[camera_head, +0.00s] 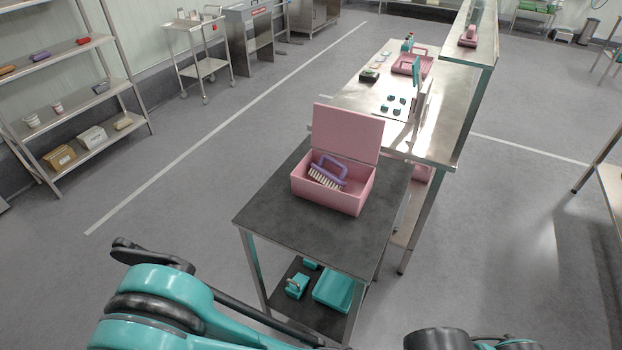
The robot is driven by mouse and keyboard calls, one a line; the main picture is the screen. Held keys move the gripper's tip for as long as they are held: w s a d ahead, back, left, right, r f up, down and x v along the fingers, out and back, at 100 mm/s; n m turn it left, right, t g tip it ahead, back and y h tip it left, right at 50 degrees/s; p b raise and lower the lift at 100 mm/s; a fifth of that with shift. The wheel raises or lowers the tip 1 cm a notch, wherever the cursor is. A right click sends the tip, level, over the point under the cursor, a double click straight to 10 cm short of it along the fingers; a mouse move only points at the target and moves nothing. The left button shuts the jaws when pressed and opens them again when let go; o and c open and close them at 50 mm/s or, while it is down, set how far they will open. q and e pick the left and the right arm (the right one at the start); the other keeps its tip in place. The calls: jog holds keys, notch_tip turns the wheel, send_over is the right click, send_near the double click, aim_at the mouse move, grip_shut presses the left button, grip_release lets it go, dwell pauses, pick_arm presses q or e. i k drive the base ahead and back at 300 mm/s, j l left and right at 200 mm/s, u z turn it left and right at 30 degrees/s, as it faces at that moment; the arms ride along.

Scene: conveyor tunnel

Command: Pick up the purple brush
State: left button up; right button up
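A purple brush (329,171) with pale bristles and a looped handle lies tilted inside an open pink box (329,197). The box stands on a dark-topped table (275,219), with its lid raised at the back. The box's front wall hides the lowest part of the brush. Teal and black parts of my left arm show at the lower left, and a small part of my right arm shows at the bottom right. I cannot make out either gripper in this view. Nothing of mine touches the box or brush.
A lower shelf under the table holds teal containers (336,290). A steel bench (350,98) with pink and teal items adjoins behind, with a raised shelf (478,45) at its right. Shelving (70,112) and a cart (200,67) stand left. The floor left of the table is clear.

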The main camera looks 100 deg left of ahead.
aim_at(325, 177)
jog(key=i+j+u, duration=0.15)
jog(key=u, duration=0.25)
jog(key=i+u, duration=0.25)
jog(key=u, duration=0.2)
jog(key=i+u, duration=0.2)
jog(key=u, duration=0.2)
jog(key=i+u, duration=0.25)
jog(key=u, duration=0.15)
jog(key=i+u, duration=0.25)
jog(key=u, duration=0.15)
jog(key=i+u, duration=0.2)
jog(key=u, duration=0.15)
jog(key=i+l+u, duration=0.15)
jog(key=u, duration=0.25)
jog(key=i+l, duration=0.05)
jog(key=i, duration=0.05)
